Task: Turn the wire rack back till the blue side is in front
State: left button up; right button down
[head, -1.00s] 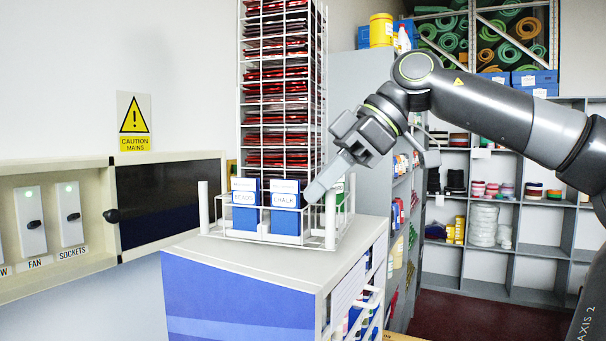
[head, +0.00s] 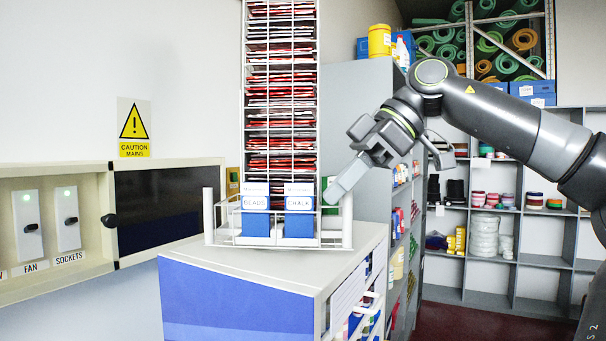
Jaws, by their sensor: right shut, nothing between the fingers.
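The tall wire rack (head: 281,43) stands on the counter and holds many red packets on the face towards me. Its wire base (head: 230,239) has white corner posts, and its front edge lies almost level across the view. Two blue boxes marked BEADS (head: 255,222) and CHALK (head: 299,223) sit in the base's front. My right gripper (head: 335,193) is shut and empty, its tip close by the front right post (head: 347,219); I cannot tell if they touch. The rack's other sides are hidden. My left gripper is not in view.
The counter (head: 230,268) has clear top in front of the rack. A switch panel (head: 60,218) with a dark door (head: 160,208) is on the left wall. Grey shelves (head: 535,240) stand at the right, and a yellow tub (head: 379,40) is on a cabinet behind.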

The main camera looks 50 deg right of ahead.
jog(key=shift+d, duration=0.1)
jog(key=shift+s+d+b, duration=0.15)
jog(key=shift+d, duration=0.35)
jog(key=shift+s+d+b, duration=0.15)
jog(key=shift+d, duration=0.35)
jog(key=shift+d, duration=1.1)
jog(key=shift+d, duration=1.15)
